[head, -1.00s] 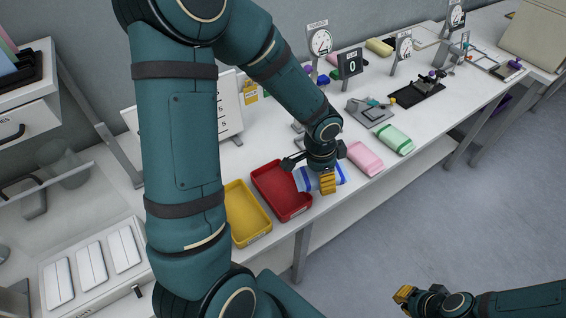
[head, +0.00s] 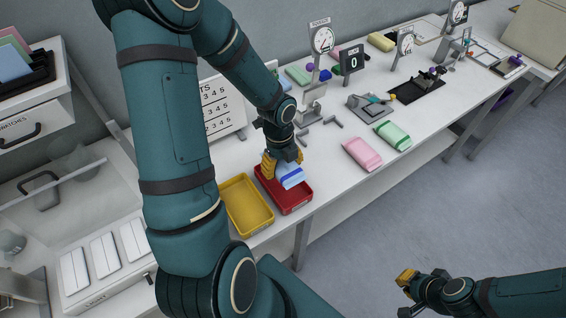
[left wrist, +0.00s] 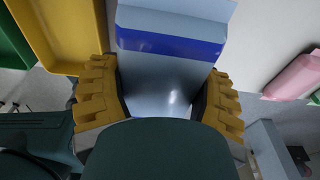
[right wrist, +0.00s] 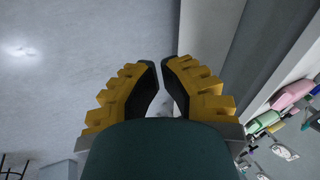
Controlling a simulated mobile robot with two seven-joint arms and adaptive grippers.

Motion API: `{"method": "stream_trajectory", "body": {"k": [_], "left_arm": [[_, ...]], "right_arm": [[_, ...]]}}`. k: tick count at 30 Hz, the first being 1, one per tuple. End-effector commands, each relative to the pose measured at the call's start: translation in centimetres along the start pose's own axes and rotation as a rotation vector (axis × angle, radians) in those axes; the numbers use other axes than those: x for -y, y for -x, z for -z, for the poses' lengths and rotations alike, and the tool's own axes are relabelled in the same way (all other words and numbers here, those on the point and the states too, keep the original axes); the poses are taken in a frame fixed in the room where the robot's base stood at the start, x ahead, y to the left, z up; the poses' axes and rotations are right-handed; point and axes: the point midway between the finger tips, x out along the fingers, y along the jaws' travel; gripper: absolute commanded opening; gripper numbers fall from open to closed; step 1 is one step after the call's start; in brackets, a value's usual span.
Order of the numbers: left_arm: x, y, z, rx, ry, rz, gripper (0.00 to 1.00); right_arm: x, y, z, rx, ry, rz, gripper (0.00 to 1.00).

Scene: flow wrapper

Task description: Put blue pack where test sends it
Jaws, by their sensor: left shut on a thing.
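The blue pack (head: 291,178), pale blue with darker blue bands, is held by my left gripper (head: 282,165) over the red tray (head: 291,204). In the left wrist view the pack (left wrist: 170,75) lies between the two yellow fingers (left wrist: 164,98), with a dark blue band across it. I cannot tell whether the pack touches the tray floor. My right gripper (head: 406,281) is away from the table, over the floor. In the right wrist view its fingertips (right wrist: 161,64) are close together with a narrow gap and nothing visible between them.
A yellow tray (head: 246,205) stands left of the red one. A pink pack (head: 362,153) and a green pack (head: 393,134) lie to the right. Dial gauges (head: 322,40), a display reading 0 (head: 352,61) and a fixture (head: 370,106) stand farther back.

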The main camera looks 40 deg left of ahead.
Motion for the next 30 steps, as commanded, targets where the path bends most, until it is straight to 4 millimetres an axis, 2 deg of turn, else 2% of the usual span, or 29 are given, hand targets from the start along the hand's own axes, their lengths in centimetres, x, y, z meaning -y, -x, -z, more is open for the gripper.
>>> {"method": "stream_trajectory", "body": {"k": [8,16,22,30], "left_arm": [[0.0,-1.8,-0.2,0.0,0.0,0.0,0.28],[0.0,-4.3,-0.5,0.0,0.001,0.0,0.28],[0.0,-5.4,-0.6,0.0,0.002,-0.001,0.28],[0.0,-5.5,-0.7,0.0,0.002,0.0,0.28]], "right_arm": [[-0.6,-1.8,-0.3,0.003,0.001,-0.003,0.0],[-1.5,-4.2,-1.4,0.023,0.007,-0.002,0.0],[-1.7,-4.7,-1.8,0.031,0.009,-0.001,0.0],[-1.7,-4.6,-1.8,0.032,0.01,0.0,0.0]]}}
